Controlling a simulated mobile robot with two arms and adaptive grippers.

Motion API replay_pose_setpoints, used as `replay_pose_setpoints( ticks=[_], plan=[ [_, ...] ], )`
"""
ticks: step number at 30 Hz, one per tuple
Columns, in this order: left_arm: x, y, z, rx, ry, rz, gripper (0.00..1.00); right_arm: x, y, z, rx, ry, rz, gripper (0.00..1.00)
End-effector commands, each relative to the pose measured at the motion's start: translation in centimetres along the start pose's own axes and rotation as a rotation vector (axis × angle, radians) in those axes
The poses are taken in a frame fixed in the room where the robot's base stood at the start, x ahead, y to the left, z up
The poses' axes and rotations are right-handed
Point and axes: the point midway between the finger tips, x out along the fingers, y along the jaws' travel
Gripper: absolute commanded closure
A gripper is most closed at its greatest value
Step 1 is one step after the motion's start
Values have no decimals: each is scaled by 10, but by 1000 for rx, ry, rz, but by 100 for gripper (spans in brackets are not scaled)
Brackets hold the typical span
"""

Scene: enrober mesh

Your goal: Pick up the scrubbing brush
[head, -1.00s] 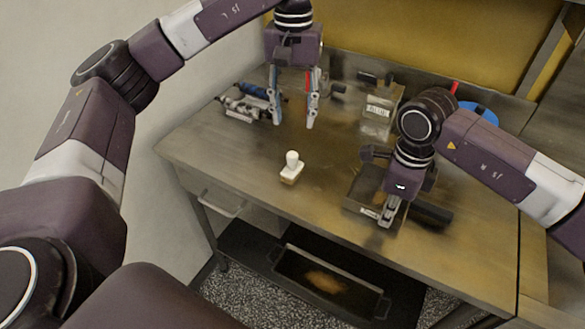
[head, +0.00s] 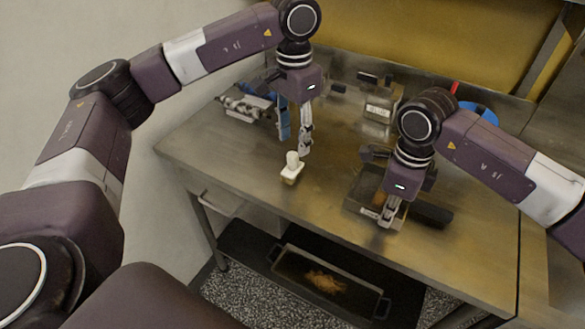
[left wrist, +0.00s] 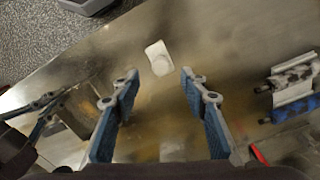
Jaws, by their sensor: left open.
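The scrubbing brush (head: 291,174) is a small pale block with a rounded white knob, standing knob up on the steel table (head: 225,150). In the left wrist view the brush (left wrist: 158,57) lies just beyond the fingertips, between their lines. My left gripper (head: 294,142) is open and empty, pointing down just behind and above the brush, apart from it. Its two blue-padded fingers also show in the left wrist view (left wrist: 160,77). My right gripper (head: 387,218) hangs down at a dark tray (head: 358,190); its fingers are seen edge-on, so their opening is unclear.
A metal fixture (head: 245,103) with blue parts stands at the back left. A labelled box (head: 379,111) and a blue round thing (head: 482,110) stand at the back. A dark tray (head: 328,283) rests on the lower shelf. The table around the brush is clear.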

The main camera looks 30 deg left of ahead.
Motion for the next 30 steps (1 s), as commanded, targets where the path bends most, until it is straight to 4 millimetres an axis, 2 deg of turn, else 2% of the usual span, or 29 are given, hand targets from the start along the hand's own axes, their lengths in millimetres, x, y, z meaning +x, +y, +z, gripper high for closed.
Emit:
replay_pose_setpoints(
  ticks=[5, 13, 22, 23, 30],
  plan=[
    [13, -1, 1, -1, -2, 0, 60, 0, 0, 0, 0, 0, 0, 100],
    [51, -2, 3, -2, -1, 1, 60, 0, 0, 0, 0, 0, 0, 100],
    [57, -2, 3, -3, 1, 0, 60, 0, 0, 0, 0, 0, 0, 100],
    [57, -2, 3, -3, 1, 0, 61, 0, 0, 0, 0, 0, 0, 100],
    [57, -2, 3, -3, 1, 0, 87, 0, 0, 0, 0, 0, 0, 100]
  ],
)
